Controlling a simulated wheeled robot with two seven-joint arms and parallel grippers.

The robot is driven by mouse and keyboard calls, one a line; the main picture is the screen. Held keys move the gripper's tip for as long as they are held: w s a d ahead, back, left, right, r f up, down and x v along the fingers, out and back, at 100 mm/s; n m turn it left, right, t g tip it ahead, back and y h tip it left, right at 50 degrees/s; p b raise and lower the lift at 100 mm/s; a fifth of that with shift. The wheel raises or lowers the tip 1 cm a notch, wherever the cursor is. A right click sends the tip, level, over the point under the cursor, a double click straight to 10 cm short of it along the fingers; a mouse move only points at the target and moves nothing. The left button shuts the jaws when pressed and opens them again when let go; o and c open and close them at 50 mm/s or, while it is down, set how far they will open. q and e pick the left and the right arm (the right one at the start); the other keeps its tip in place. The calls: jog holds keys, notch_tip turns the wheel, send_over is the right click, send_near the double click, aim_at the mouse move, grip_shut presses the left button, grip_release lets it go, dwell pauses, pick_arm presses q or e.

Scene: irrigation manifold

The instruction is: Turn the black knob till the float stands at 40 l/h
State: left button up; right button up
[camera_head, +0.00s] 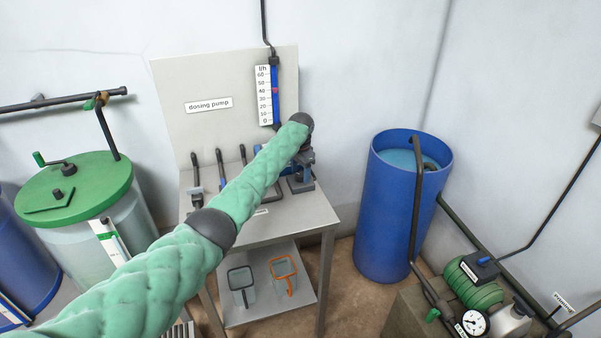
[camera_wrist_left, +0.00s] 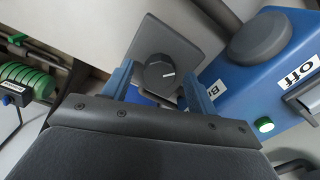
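The black knob (camera_wrist_left: 158,75), with a white pointer mark facing right, sits on a grey plate in the left wrist view. My left gripper (camera_wrist_left: 157,92) has its two blue fingers apart, one on each side of the knob in the picture; I cannot tell whether they touch it. In the head view my left arm reaches to the dosing pump (camera_head: 302,182), and its dark end hides the knob and fingers. The flow scale (camera_head: 264,100) stands on the panel with a blue tube. The red float (camera_head: 276,91) is close to the 40 mark; its exact reading is too small to tell.
The metal table (camera_head: 325,217) carries several black levers at left. A blue barrel (camera_head: 385,215) stands right, a green-lidded tank (camera_head: 75,185) left.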

aim_at(301, 174)
pick_arm(q)
jog(key=shift+r+b, duration=0.4)
jog(key=shift+r, duration=0.15)
notch_tip(301, 174, up, 5)
jog(key=shift+r+b, duration=0.2)
jog(key=shift+b, duration=0.85)
jog(key=shift+r, duration=0.6)
pick_arm(e)
jog(key=w+a+r, duration=0.2)
jog(key=w+r, duration=0.2)
jog(key=shift+a+r, duration=0.2)
